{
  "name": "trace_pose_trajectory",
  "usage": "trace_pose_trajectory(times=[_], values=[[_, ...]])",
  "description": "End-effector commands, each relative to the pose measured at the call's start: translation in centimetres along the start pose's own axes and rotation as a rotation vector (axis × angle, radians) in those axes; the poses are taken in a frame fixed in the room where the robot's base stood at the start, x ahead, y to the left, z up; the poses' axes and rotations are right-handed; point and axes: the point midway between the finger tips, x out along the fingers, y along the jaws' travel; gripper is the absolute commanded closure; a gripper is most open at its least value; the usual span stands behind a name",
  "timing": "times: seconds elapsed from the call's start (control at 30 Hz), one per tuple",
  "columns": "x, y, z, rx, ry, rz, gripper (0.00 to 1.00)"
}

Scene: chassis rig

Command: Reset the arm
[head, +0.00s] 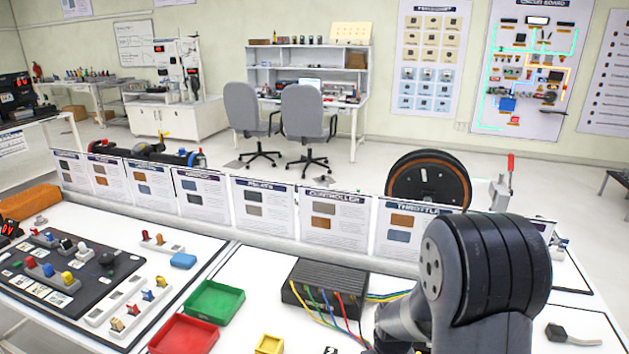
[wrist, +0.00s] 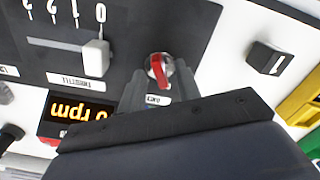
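My arm (head: 485,270) shows in the head view at the lower right as a thick dark joint. My gripper is hidden there. In the wrist view my gripper (wrist: 160,78) points at a dark control panel (wrist: 200,28), with its dark body filling the lower part. Its two grey fingers are apart, one on each side of a red and silver knob (wrist: 160,67). A small label shows between the fingers. I cannot tell whether either finger touches the knob or panel.
In the wrist view, a white throttle slider (wrist: 95,56) and an orange rpm display (wrist: 78,112) are at left; a black switch (wrist: 270,60) is at right. In the head view, a black box with coloured wires (head: 325,288) and green (head: 213,302) and red (head: 184,335) trays stand left of my arm.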

Motion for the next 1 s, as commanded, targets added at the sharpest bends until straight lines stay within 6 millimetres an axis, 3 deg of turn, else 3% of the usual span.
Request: trace_pose_trajectory(times=[0.13,0.27,0.73,1.0], values=[[-0.4,0.0,-0.1,-0.027,0.002,0.0,0.68],[-2.1,0.0,-0.1,-0.027,0.004,0.001,0.68],[-11.1,0.0,-0.1,-0.027,0.007,0.002,0.68],[-5.2,0.0,0.1,-0.027,-0.007,-0.001,0.68]])
